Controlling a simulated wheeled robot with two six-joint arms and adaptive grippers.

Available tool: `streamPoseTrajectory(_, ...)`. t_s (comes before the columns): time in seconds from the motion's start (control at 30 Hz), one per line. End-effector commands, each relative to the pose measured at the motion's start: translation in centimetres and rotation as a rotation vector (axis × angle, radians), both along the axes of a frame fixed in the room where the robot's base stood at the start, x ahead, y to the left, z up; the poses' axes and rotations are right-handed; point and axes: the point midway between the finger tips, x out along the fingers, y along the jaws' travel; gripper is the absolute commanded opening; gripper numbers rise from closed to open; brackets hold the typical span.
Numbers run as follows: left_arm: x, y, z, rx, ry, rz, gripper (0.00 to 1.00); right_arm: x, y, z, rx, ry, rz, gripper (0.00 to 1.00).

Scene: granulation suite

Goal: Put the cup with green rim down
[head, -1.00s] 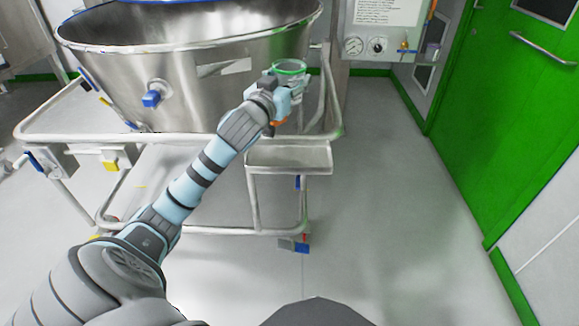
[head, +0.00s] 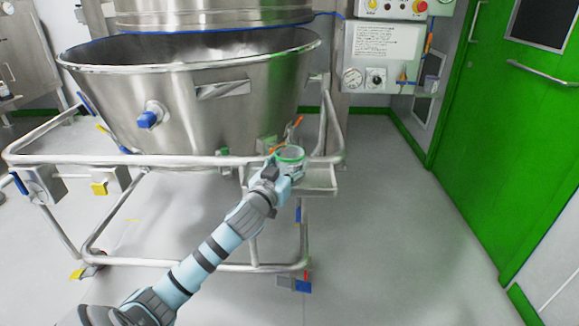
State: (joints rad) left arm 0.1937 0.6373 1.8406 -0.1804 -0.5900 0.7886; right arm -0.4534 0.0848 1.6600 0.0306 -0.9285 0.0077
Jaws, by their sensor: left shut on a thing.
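The cup with green rim (head: 291,157) is a clear cup, upright, near the right end of the steel trolley. My left gripper (head: 283,174) is shut on the cup, its fingers around the cup's side. The cup is over or just in front of the small steel tray (head: 322,180) at the trolley's right corner; I cannot tell whether its base touches the tray. The gripper hides the cup's lower part. My right gripper is not in view.
A large steel bowl (head: 215,105) sits on the trolley frame (head: 150,160). An orange-handled item (head: 296,124) is close behind the cup. A control panel (head: 386,57) is on the back wall. A green door (head: 500,120) is at right. The floor between is clear.

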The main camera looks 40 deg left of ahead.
Motion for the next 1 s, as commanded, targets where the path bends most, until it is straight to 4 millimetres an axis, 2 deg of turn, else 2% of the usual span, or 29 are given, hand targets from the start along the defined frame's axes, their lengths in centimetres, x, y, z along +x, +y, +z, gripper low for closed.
streamPoseTrajectory(0.13,0.0,0.0,-0.3,0.000,0.000,0.000,0.33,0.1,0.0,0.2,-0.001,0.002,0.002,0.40)
streamPoseTrajectory(0.17,0.0,0.0,-0.3,0.000,0.000,0.000,0.61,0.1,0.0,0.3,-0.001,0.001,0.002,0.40)
streamPoseTrajectory(0.27,0.0,0.0,-0.2,0.000,0.000,0.000,0.77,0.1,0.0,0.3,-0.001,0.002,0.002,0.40)
streamPoseTrajectory(0.67,0.0,0.0,0.2,0.000,0.000,0.000,0.77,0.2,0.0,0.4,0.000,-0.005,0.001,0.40)
streamPoseTrajectory(0.77,-1.3,-0.3,0.1,0.004,0.004,0.000,0.77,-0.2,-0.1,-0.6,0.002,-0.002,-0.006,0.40)
streamPoseTrajectory(1.0,-6.9,-1.9,0.2,0.005,0.007,-0.003,0.77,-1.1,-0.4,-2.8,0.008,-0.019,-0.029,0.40)
